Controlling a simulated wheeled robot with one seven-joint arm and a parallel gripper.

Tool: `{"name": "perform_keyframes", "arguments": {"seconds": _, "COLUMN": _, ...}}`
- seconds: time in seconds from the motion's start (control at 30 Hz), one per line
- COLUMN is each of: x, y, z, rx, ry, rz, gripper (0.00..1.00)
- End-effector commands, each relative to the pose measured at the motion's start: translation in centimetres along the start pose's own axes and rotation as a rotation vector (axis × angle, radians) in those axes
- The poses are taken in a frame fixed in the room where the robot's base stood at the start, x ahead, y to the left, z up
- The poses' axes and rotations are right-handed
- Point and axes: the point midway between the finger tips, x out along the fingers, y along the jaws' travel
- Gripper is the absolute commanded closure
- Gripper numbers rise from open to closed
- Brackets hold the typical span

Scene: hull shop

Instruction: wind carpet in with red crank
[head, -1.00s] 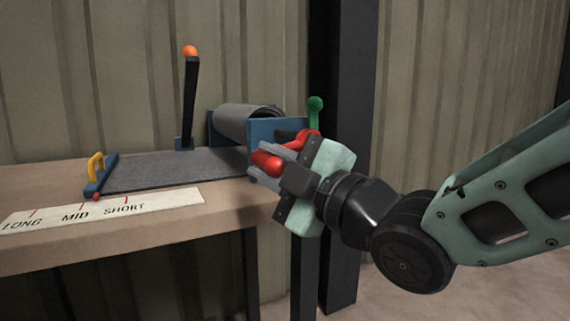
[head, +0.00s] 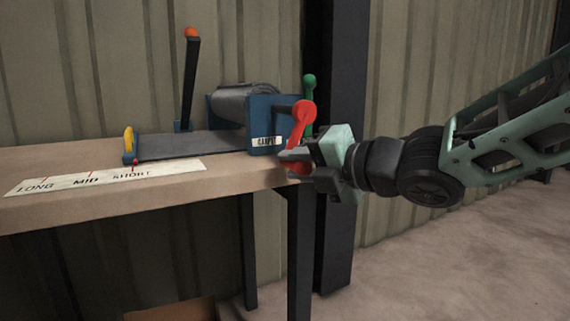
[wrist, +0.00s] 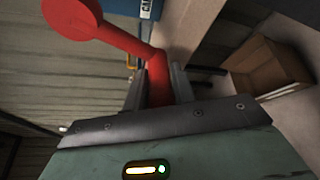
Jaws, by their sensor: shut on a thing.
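The red crank (head: 302,118) is on the near end of the blue carpet winder (head: 262,107), its arm pointing down to the handle. My gripper (head: 292,157) is shut on the crank's handle at the bottom. In the wrist view the red crank (wrist: 121,37) runs down to its handle between my fingers (wrist: 158,88). The grey carpet (head: 190,144) lies flat on the bench, from the roll (head: 245,92) to a blue end bar with a yellow handle (head: 129,140). The bar's red pointer (head: 136,161) is by the SHORT mark on the white scale (head: 60,184).
A green-knobbed lever (head: 309,85) stands just behind the crank. A black lever with an orange knob (head: 190,75) stands behind the carpet. A dark post (head: 345,130) rises close behind my gripper. An open brown box (wrist: 262,68) is on the floor below the bench.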

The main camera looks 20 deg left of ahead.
Motion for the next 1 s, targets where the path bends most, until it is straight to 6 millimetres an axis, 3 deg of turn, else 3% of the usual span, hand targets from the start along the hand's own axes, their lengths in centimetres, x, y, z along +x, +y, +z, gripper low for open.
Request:
{"name": "perform_keyframes", "arguments": {"seconds": 0.5, "x": -1.3, "y": -2.9, "z": 3.2, "rx": -0.455, "ry": 0.001, "rz": -0.190, "gripper": 1.00}}
{"name": "perform_keyframes", "arguments": {"seconds": 1.0, "x": -2.9, "y": -3.5, "z": 7.0, "rx": -0.887, "ry": 0.002, "rz": -0.370, "gripper": 1.00}}
